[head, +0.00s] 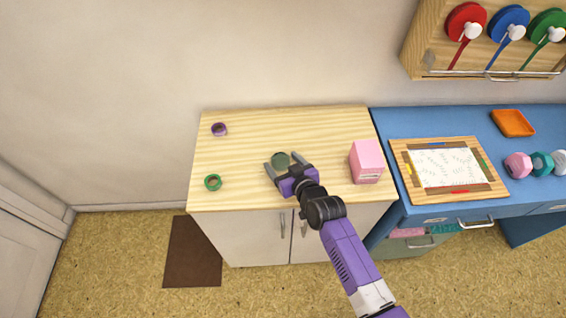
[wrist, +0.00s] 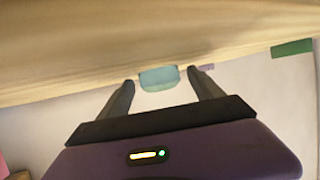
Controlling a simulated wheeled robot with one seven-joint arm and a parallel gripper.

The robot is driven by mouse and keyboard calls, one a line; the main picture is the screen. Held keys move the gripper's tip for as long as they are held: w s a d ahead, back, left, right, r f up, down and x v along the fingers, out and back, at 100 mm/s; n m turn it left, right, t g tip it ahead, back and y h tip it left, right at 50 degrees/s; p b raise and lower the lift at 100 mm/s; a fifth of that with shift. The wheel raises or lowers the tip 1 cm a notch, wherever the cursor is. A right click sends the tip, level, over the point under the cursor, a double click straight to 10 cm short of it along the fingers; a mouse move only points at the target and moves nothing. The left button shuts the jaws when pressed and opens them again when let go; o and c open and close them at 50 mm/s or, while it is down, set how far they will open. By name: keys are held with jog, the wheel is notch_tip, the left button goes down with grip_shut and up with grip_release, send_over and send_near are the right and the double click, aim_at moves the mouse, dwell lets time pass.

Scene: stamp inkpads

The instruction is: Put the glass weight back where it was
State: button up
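The glass weight looks like a small, round, teal-green piece (head: 280,159) on the light wooden top of the cabinet (head: 240,160). My gripper (head: 283,163) reaches over this top from the front with its fingers apart. In the wrist view the glass weight (wrist: 159,78) shows between the tips of my gripper (wrist: 161,77), with a small gap visible on each side. The fingers do not look closed on it. I cannot tell how far the weight lies between the fingers or just beyond them.
A pink box (head: 366,161) stands to the right of my gripper. The blue desk (head: 390,125) adjoins on the right. The back middle of the top is clear.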

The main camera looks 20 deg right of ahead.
jog(key=shift+r, duration=0.15)
jog(key=b+v, duration=0.1)
jog(key=v, duration=1.1)
jog(key=shift+s, duration=0.1)
jog(key=s+r, duration=0.3)
jog(key=s, duration=1)
jog(key=s+r+t+h, duration=0.1)
jog(key=s+r, duration=0.3)
jog(key=s, duration=1)
jog(key=shift+s+d+r+m, duration=0.25)
jog(key=shift+d+m, duration=0.05)
jog(key=shift+m, duration=0.1)
jog(key=shift+o, duration=0.5)
jog(key=s+r, duration=0.5)
jog(key=r, duration=0.1)
jog(key=shift+a+r, duration=0.25)
jog(key=shift+r, duration=0.1)
jog(key=shift+s+t, duration=0.1)
jog(key=shift+t, duration=0.2)
